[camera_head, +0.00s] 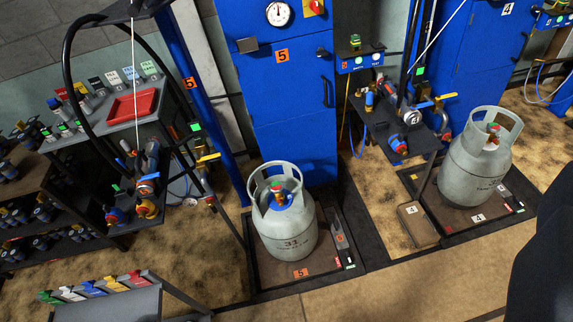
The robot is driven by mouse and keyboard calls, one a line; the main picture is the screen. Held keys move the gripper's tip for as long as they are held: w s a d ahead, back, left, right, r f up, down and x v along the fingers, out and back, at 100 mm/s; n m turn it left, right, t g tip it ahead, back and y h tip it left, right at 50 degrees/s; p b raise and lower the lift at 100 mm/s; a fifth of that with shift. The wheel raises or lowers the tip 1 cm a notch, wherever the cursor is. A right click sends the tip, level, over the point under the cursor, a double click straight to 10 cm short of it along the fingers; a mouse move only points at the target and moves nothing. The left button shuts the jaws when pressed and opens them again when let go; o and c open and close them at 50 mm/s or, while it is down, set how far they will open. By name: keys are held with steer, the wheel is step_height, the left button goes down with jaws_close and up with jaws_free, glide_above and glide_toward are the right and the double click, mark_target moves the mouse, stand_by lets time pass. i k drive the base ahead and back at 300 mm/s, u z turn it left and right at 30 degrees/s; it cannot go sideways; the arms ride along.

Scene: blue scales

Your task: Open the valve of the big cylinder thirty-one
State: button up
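The big grey cylinder marked 31 (290,240) stands upright on the dark scale platform (262,272) with the orange 5 plate. Its valve (281,198) sits inside the round collar at the top, with blue, red and yellowish parts. The collar partly surrounds the valve, and whether it is open or shut is too small to tell. My gripper's fingers are not in view. A dark, blurred-edged shape fills the lower right edge; I cannot tell what part it is.
A second grey cylinder (473,165) stands on scale 4 at the right. The blue cabinet of scale 5 (285,130) rises behind cylinder 31. A rack with hoses and fittings (150,195) stands at the left. A stand with coloured tags (105,300) is at the lower left. Floor in front is clear.

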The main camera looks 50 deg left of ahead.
mark_target(277, 187)
steer(key=u, duration=0.3)
steer(key=i, duration=1.25)
steer(key=u, duration=1.05)
steer(key=i, duration=0.5)
steer(key=u, duration=0.4)
